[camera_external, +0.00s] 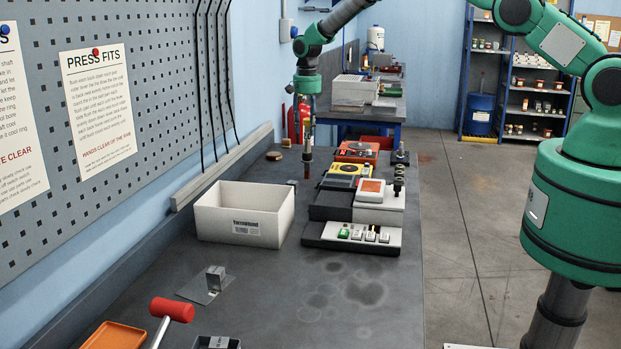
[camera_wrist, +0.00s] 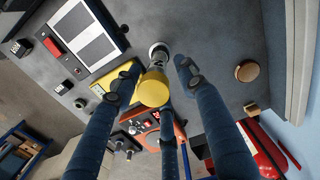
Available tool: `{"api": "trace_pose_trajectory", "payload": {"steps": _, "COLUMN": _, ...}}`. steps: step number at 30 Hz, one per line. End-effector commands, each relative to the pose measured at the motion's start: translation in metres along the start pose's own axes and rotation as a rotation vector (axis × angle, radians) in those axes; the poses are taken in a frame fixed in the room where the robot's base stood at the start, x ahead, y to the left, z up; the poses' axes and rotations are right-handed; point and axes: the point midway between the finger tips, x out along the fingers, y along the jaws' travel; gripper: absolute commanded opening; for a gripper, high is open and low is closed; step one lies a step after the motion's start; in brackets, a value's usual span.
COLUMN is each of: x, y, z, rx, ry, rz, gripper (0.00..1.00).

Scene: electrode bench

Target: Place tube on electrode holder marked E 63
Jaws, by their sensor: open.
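My gripper (camera_external: 307,118) hangs above the bench, pointing down, with its fingers spread. In the wrist view its fingers (camera_wrist: 160,82) stand around a yellow round-ended piece (camera_wrist: 153,89) with a silver ring (camera_wrist: 159,51) beside it. I cannot tell whether this piece is the tube, and no grip on it shows. A dark ribbed post (camera_external: 399,178) stands at the right of the instruments. No E 63 mark is readable, so I cannot tell which holder carries it.
A white bin (camera_external: 242,213) stands left of the instruments (camera_external: 362,200). A round brown disc (camera_external: 273,156) lies behind the bin. A red-headed hammer (camera_external: 172,309) and an orange tray (camera_external: 114,336) are near the front. The bench middle is clear.

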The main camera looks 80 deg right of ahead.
Motion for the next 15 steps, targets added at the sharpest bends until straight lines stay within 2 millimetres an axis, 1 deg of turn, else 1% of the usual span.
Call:
{"api": "trace_pose_trajectory", "payload": {"steps": 3, "x": -0.021, "y": -0.001, "z": -0.001, "rx": 0.000, "ry": 0.002, "rz": -0.003, "gripper": 0.41}}
{"api": "trace_pose_trajectory", "payload": {"steps": 9, "x": -0.054, "y": -0.001, "z": -0.001, "rx": 0.000, "ry": 0.002, "rz": -0.003, "gripper": 0.41}}
{"api": "trace_pose_trajectory", "payload": {"steps": 15, "x": -0.076, "y": 0.000, "z": 0.000, "rx": 0.000, "ry": 0.001, "rz": -0.001, "gripper": 0.41}}
